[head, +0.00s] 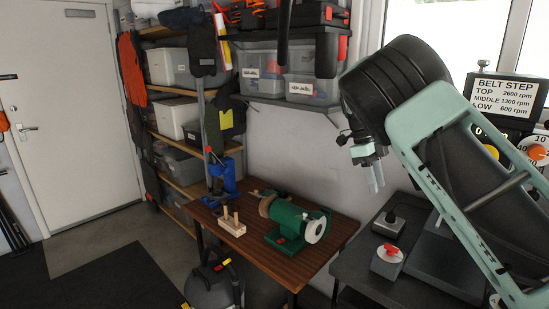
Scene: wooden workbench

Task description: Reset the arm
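My arm fills the right of the head view, its dark links and pale green frame raised in front of the window. My gripper (375,180) hangs from it, pointing down, in front of the wall and above the gap between the wooden workbench (293,263) and the dark table. Its pale fingers look close together and nothing shows between them. The view is too small and side-on to tell whether they are open or shut.
A green bench grinder (297,227), a wooden block with pegs (231,226) and a blue tool (222,176) stand on the workbench. A red-switched box (387,261) sits on the dark table (355,263). A belt-speed sign (506,95) is at right. Shelves line the wall.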

